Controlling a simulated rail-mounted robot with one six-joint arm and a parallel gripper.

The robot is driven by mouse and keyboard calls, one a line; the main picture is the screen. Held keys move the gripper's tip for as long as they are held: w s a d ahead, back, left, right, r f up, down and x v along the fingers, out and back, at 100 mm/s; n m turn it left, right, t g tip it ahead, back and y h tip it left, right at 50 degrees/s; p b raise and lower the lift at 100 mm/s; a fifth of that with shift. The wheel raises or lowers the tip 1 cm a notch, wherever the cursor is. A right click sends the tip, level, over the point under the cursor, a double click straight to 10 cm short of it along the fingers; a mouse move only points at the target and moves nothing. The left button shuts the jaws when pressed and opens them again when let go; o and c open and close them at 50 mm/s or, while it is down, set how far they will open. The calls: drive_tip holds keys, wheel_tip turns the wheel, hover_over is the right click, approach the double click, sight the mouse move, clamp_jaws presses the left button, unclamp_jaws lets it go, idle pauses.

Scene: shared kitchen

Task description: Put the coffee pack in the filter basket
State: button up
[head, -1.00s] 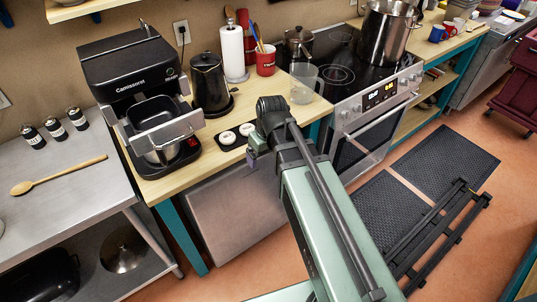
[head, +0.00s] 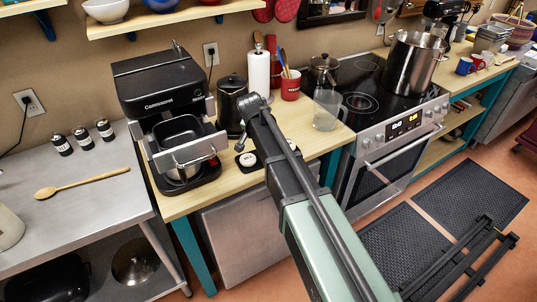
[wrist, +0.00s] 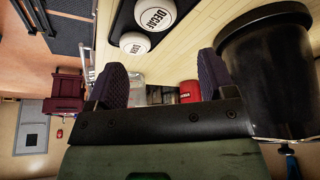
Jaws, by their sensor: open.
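Two white round coffee packs marked DECAF lie on a small black tray (wrist: 116,22) on the wooden counter; one pack (wrist: 155,12) is nearer the top edge of the wrist view, the other pack (wrist: 135,43) below it. In the head view one pack (head: 247,159) shows beside my arm. The black filter basket (head: 178,133) sits in the pulled-out front of the black coffee machine (head: 150,82), above a metal pot. My gripper (wrist: 162,80) is open, with nothing between its purple fingers. In the head view it is by the kettle, partly hidden by my arm.
The black kettle (wrist: 265,75) stands close beside my gripper. A steel table (head: 75,165) with a wooden spoon is at left; the stove (head: 385,110) is at right.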

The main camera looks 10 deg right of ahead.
drive_tip(key=b+x, duration=0.2)
drive_tip(key=x, duration=0.1)
drive_tip(key=b+x, duration=0.2)
drive_tip(key=b, duration=0.1)
drive_tip(key=shift+s+f, duration=0.1)
drive_tip(key=shift+f, duration=0.35)
drive_tip(key=shift+d, duration=0.1)
drive_tip(key=b+x, duration=0.5)
drive_tip(key=shift+d+f, duration=0.1)
drive_tip(key=shift+f, duration=0.1)
drive_tip(key=shift+r, duration=0.3)
drive_tip(key=c, duration=0.7)
wheel_tip(320, 180, up, 20)
drive_tip(key=p, duration=2)
